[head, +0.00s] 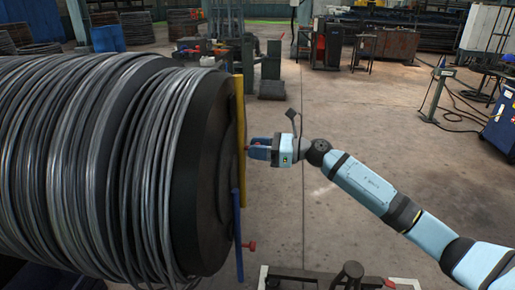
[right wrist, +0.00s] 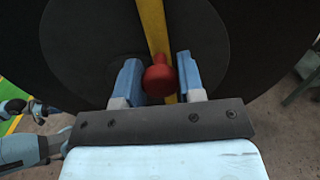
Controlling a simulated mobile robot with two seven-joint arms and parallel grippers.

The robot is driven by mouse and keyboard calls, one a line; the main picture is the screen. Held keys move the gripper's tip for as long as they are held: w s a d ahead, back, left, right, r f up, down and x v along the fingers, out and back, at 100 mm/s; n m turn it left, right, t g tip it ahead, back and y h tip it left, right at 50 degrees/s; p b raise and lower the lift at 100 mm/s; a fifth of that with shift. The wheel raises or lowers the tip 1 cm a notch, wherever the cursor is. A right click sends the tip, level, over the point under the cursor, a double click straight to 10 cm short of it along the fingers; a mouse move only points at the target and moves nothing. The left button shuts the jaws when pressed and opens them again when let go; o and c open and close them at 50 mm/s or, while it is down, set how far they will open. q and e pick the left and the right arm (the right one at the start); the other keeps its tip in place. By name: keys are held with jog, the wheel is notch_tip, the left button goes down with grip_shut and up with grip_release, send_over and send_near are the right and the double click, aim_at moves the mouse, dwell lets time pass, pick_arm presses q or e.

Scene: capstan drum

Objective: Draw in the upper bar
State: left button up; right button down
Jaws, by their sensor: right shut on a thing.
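The upper bar is yellow (head: 240,105) and stands upright against the dark end face of the drum (head: 207,180) in the head view. It also runs up the middle of the right wrist view (right wrist: 153,22). A red knob (right wrist: 160,77) sticks out from it towards me. My right gripper (head: 257,150) reaches the bar from the right. In the right wrist view its two blue fingers (right wrist: 158,80) stand either side of the knob, shut on it.
A blue lower bar (head: 237,220) with its own red knob (head: 250,246) is on the drum face below. Grey wire coils (head: 80,150) wrap the drum. A dark frame (head: 325,277) stands at the bottom. The floor to the right is mostly clear.

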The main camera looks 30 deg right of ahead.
jog(key=shift+f, duration=0.3)
jog(key=c, duration=0.8)
grip_release()
pick_arm(q)
jog(key=shift+f, duration=0.1)
pick_arm(e)
jog(key=shift+o, duration=0.2)
jog(key=shift+s, duration=0.1)
pick_arm(q)
jog(key=shift+w+f+b, duration=0.1)
jog(key=shift+f+b, duration=0.2)
jog(key=shift+b, duration=0.75)
pick_arm(e)
jog(key=v, duration=1.3)
jog(key=shift+s+d, duration=0.2)
jog(key=shift+d, duration=0.1)
pick_arm(q)
jog(key=shift+f, duration=0.1)
